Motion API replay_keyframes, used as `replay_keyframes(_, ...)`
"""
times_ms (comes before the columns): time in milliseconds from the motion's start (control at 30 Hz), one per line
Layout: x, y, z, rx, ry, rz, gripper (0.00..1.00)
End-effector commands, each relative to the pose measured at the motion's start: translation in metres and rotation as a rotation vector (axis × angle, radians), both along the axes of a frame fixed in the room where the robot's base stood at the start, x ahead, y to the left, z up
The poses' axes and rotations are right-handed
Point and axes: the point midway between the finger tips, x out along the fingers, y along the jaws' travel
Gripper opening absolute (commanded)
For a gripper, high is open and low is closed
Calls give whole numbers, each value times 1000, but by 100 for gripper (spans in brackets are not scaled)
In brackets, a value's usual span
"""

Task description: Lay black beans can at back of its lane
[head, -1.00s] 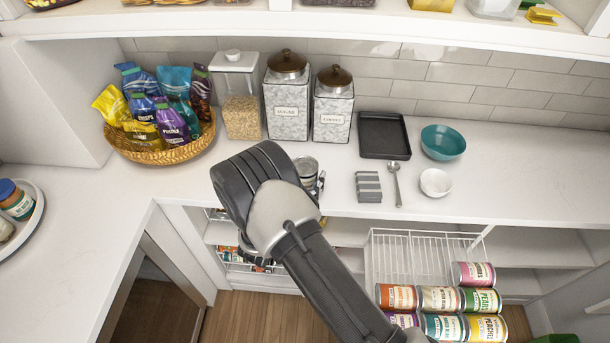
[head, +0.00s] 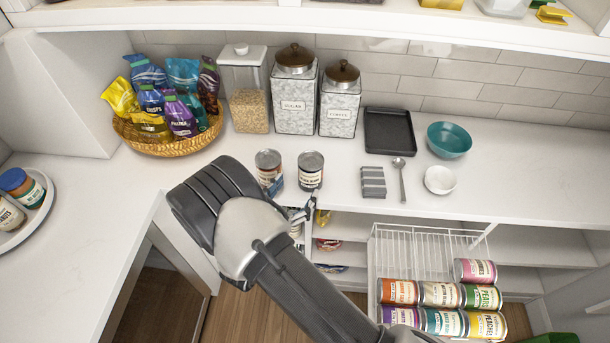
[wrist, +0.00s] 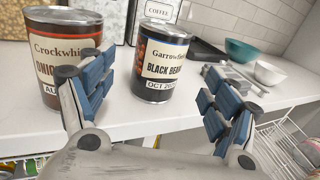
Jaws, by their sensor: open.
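The black beans can (head: 311,170) stands upright on the white counter. In the wrist view its label reads "Black Bea" (wrist: 162,62), and it stands ahead of my open fingers, a little left of the middle of the gap. A second can, labelled "Onio" (wrist: 62,58), stands upright to its left, also seen in the head view (head: 268,172). My gripper (wrist: 155,105) is open and empty at the counter's front edge; in the head view my arm partly hides it. A white wire rack (head: 412,255) holds several cans lying on their sides in lanes.
Sugar (head: 296,92) and coffee (head: 340,100) canisters stand behind the cans. The rack's back part is bare.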

Motion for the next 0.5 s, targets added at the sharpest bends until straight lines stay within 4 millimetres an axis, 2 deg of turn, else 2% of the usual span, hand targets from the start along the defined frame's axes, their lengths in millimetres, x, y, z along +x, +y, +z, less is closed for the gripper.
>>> replay_keyframes(100,-17,8,0,-2,1,3,81)
replay_keyframes(200,-26,12,0,-2,1,1,81)
replay_keyframes(500,-29,11,3,5,-2,-11,81)
